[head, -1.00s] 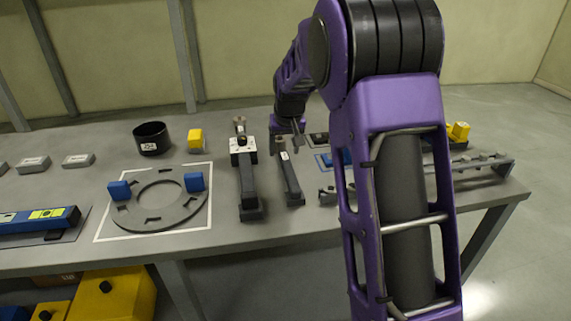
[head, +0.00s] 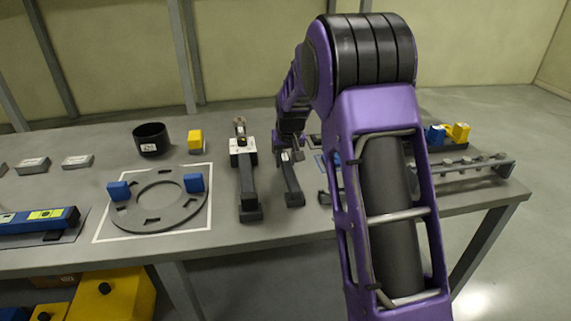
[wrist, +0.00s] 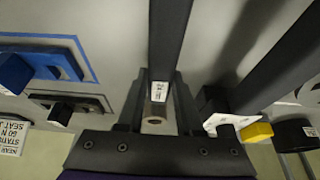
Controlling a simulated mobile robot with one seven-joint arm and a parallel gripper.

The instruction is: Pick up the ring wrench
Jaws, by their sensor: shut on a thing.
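The ring wrench, as I take it, is a dark, straight bar (head: 291,182) lying front to back on the table, with a small white label near its far end. In the wrist view the bar (wrist: 169,38) runs down from the top edge to between my fingers. My gripper (wrist: 160,85) is shut on it near the label; a short round brownish end shows between the fingers. In the head view my gripper (head: 289,150) is at the bar's far end, partly hidden by my arm. The bar's ring is not clear in either view.
A second dark tool with a white block (head: 243,150) lies close on the left. Further left is a grey slotted ring plate (head: 158,215) with blue blocks. A dark cup (head: 151,139) and yellow block (head: 195,140) stand behind. A long grey rack (head: 470,170) lies right.

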